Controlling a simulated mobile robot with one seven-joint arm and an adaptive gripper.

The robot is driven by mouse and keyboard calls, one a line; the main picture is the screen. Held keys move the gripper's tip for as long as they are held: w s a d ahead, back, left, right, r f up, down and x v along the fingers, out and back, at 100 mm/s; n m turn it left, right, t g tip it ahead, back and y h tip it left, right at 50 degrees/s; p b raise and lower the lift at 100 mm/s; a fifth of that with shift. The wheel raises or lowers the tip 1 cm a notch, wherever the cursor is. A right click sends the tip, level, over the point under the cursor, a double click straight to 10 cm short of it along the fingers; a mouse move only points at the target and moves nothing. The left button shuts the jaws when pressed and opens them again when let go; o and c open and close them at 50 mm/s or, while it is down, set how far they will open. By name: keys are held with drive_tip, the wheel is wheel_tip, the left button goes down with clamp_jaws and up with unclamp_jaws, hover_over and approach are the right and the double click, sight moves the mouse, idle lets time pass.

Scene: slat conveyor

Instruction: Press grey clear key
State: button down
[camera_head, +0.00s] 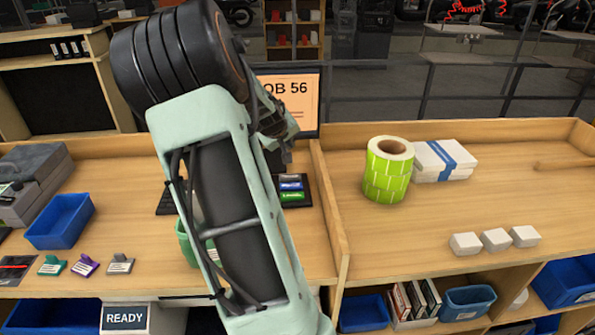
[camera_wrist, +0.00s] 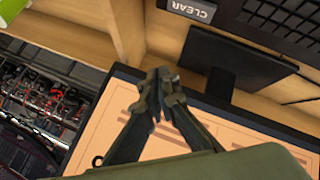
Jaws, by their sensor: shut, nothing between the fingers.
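The grey clear key (camera_wrist: 194,12), lettered CLEAR, shows at the top edge of the wrist view, on the dark keyboard (camera_wrist: 285,22). In the head view my gripper (camera_head: 284,152) is in front of the monitor's lower part, apart from the grey key.
A monitor (camera_head: 298,98) stands behind the keyboard; its stand (camera_wrist: 236,72) is close to my fingers in the wrist view. A blue bin (camera_head: 60,222) and a green cup (camera_head: 187,243) are on the left bench. A wooden divider (camera_head: 328,200) separates a green label roll (camera_head: 386,175).

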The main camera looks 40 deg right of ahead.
drive_tip(key=shift+a+f, duration=0.1)
drive_tip(key=shift+f, duration=0.05)
drive_tip(key=b, duration=0.5)
hover_over(289, 178)
wheel_tip(289, 178, down, 7)
drive_tip(key=shift+w, duration=0.1)
drive_tip(key=shift+f+b, duration=0.5)
drive_tip(key=shift+f, duration=0.25)
idle(0.8)
drive_tip(key=shift+f+b, duration=0.4)
drive_tip(key=shift+b, duration=0.15)
drive_tip(key=shift+f+b, duration=0.45)
idle(0.5)
drive_tip(key=shift+r, duration=0.1)
drive_tip(key=shift+r+p, duration=0.45)
drive_tip(key=shift+r, duration=0.35)
